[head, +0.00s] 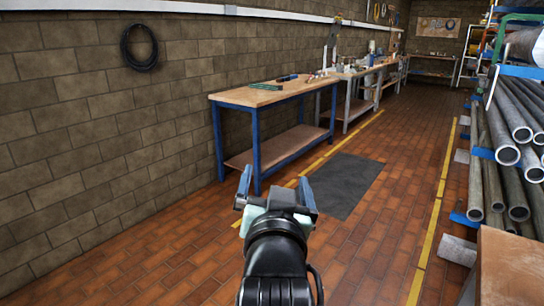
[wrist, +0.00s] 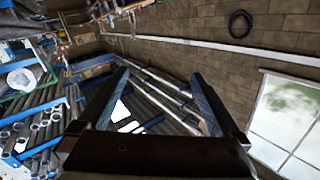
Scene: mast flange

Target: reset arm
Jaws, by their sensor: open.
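My gripper (head: 275,188) is in the lower middle of the head view, at the end of my black arm, held up over the brick floor. Its two blue-edged fingers stand apart with nothing between them. In the wrist view my gripper (wrist: 160,82) also shows two spread fingers with an empty gap. Past them are the block wall, pipes and a window, seen at a tilt. The gripper appears to touch nothing.
A blue-legged workbench (head: 266,95) stands along the left wall, with more benches behind. A pipe rack (head: 508,155) fills the right side. A wooden top (head: 510,265) is at the lower right. The aisle between the yellow lines is clear, with a dark mat (head: 340,185).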

